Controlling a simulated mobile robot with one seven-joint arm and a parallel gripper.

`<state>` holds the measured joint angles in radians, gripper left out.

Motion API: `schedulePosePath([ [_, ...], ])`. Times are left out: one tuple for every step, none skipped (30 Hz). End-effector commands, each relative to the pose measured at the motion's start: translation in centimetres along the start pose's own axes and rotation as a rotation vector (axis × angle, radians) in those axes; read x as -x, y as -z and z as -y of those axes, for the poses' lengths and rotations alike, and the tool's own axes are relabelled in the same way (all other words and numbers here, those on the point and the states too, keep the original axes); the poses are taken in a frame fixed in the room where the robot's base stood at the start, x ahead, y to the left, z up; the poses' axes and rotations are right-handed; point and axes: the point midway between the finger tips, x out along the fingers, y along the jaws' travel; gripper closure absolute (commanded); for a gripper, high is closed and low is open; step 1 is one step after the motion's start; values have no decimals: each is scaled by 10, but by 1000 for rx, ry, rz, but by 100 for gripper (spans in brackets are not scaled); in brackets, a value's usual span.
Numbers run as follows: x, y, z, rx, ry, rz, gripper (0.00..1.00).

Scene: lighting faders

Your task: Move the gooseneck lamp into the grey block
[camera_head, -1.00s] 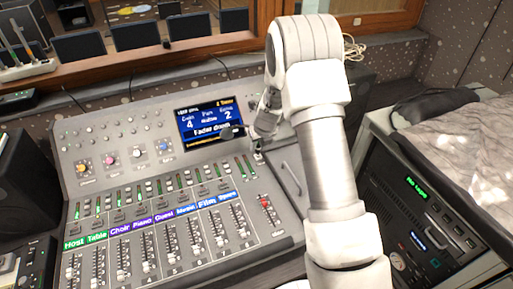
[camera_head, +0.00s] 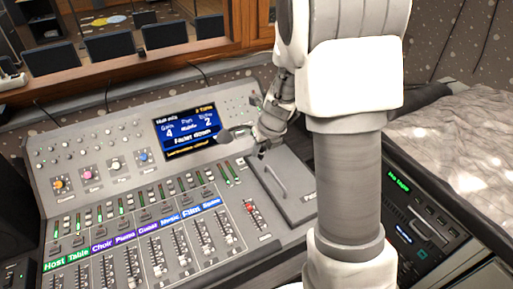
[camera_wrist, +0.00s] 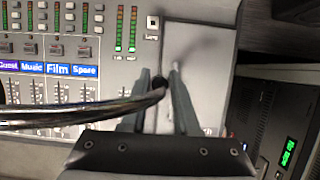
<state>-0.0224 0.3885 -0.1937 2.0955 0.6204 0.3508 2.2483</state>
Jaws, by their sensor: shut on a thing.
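The gooseneck lamp has a small dark head (camera_head: 224,136) in front of the console's screen in the head view. Its shiny dark neck (camera_wrist: 80,113) crosses the wrist view from the left and ends in a dark tip between my fingers. My gripper (camera_wrist: 160,72) is shut on the lamp near that tip; it also shows in the head view (camera_head: 263,150). The grey block seems to be the small pale square with a dark hole (camera_wrist: 152,22), above a "Lamp" label. It is ahead of my fingertips, and the lamp's tip is apart from it.
A mixing console (camera_head: 110,185) with faders and knobs fills the left. A smooth grey panel (camera_wrist: 205,60) with a handle lies beside the block, under my gripper. A rack unit (camera_head: 405,215) stands to the right. A screen (camera_head: 186,130) rises behind the lamp head.

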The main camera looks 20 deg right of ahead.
Motion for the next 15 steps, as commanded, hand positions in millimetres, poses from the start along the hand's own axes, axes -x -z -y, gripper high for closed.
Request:
schedulePosePath([
  [4, 0, 0, -1, 0, 1, 100],
  [5, -1, 0, -1, 0, 0, 100],
  [7, -1, 0, -1, 0, 0, 100],
  [9, -2, 0, -1, 0, 0, 100],
  [10, -3, 0, -1, 0, 0, 100],
  [12, -3, 0, -1, 0, 0, 100],
  [14, -4, 0, -1, 0, 0, 100],
  [15, -5, 0, -1, 0, 0, 100],
  [17, -5, 0, -1, 0, 0, 100],
  [18, -6, 0, -1, 1, 0, 100],
  [19, -6, 0, -1, 1, 0, 100],
  [21, -7, 0, -1, 1, 0, 100],
  [22, -8, 1, -1, 1, 0, 100],
  [24, -8, 1, -1, 1, 0, 100],
  [25, -9, 1, -1, 1, 1, 100],
])
